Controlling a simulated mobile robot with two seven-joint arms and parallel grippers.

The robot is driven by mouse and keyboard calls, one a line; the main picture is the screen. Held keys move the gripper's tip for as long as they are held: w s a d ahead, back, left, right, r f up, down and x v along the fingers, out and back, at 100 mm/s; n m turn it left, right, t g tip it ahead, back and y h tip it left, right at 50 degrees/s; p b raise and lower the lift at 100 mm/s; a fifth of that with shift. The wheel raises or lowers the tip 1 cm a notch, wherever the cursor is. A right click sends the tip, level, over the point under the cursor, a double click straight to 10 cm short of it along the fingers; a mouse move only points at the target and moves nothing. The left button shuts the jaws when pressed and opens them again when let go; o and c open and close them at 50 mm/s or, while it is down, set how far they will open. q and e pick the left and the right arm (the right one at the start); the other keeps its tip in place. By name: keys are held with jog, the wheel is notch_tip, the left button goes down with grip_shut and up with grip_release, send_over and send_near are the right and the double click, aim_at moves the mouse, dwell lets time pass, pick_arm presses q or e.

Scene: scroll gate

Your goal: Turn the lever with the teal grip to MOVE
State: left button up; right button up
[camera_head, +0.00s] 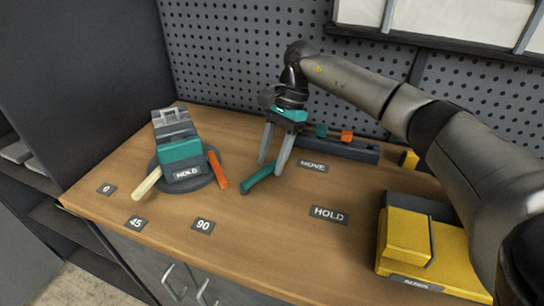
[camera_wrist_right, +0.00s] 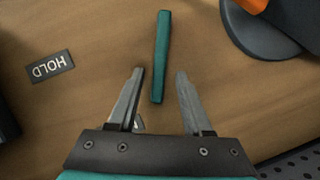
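The lever's teal grip (camera_head: 259,179) is a slim bar low over the wooden bench, slanting toward the front left. My right gripper (camera_head: 271,167) points down at the grip's back end, fingers apart. In the right wrist view the teal grip (camera_wrist_right: 161,50) shows between and beyond the open fingertips (camera_wrist_right: 159,72), with gaps on both sides; I cannot tell their height over it. The lever's pivot is hidden. A MOVE label (camera_head: 313,166) lies to the right of the gripper, and a HOLD label (camera_head: 329,214) lies nearer the front. My left gripper is not in view.
A round dark base (camera_head: 205,184) to the left carries a teal block, an orange lever (camera_head: 217,169) and a cream lever (camera_head: 147,183). A yellow box (camera_head: 405,236) stands at the right. A dark rail (camera_head: 350,150) runs at the back. The front middle bench is clear.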

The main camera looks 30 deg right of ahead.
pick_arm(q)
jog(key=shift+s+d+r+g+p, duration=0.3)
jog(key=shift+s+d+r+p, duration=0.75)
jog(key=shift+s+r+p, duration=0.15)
pick_arm(e)
jog(key=v, duration=1.5)
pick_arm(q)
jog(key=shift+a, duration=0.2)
pick_arm(e)
jog(key=shift+w+r, duration=0.1)
jog(key=shift+r, duration=0.05)
